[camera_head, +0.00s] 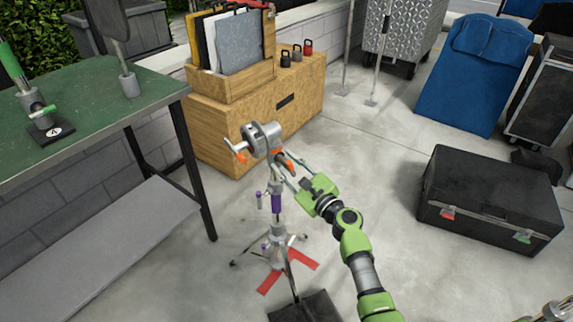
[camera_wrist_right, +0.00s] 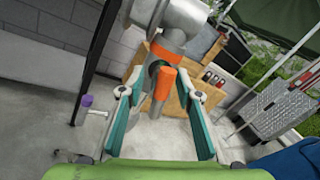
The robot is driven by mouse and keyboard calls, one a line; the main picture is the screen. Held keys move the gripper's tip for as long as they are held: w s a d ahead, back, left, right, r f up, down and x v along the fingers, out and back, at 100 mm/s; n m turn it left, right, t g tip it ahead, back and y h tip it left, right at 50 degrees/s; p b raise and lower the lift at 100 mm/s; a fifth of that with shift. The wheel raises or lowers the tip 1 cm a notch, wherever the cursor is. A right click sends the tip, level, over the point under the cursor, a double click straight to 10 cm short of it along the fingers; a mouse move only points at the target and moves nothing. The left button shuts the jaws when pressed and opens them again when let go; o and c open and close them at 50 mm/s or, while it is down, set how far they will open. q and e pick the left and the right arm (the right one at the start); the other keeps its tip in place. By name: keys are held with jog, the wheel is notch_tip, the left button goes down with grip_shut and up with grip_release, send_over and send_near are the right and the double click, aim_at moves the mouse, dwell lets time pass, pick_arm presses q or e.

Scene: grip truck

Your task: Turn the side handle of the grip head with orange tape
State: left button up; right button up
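The grey metal grip head (camera_head: 260,138) with orange tape sits on top of a stand in the middle of the head view. It also shows at the top of the right wrist view (camera_wrist_right: 172,22). Its orange side handle (camera_wrist_right: 163,84) points toward my right gripper and shows in the head view too (camera_head: 288,163). My right gripper (camera_wrist_right: 160,105) is open, its two teal-lined fingers on either side of the handle with visible gaps. The head view shows it (camera_head: 293,172) beside the grip head. I cannot tell how deep the handle reaches between the fingers. My left gripper is not in view.
The stand has a purple-taped section (camera_head: 276,201) and legs over red floor tape (camera_head: 268,282). A wooden cabinet (camera_head: 222,125) stands behind. A green-topped table (camera_head: 95,125) is at left, a black case (camera_head: 490,205) at right. Floor between stand and case is clear.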

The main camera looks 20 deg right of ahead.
jog(key=v, duration=1.2)
jog(key=shift+f, duration=0.1)
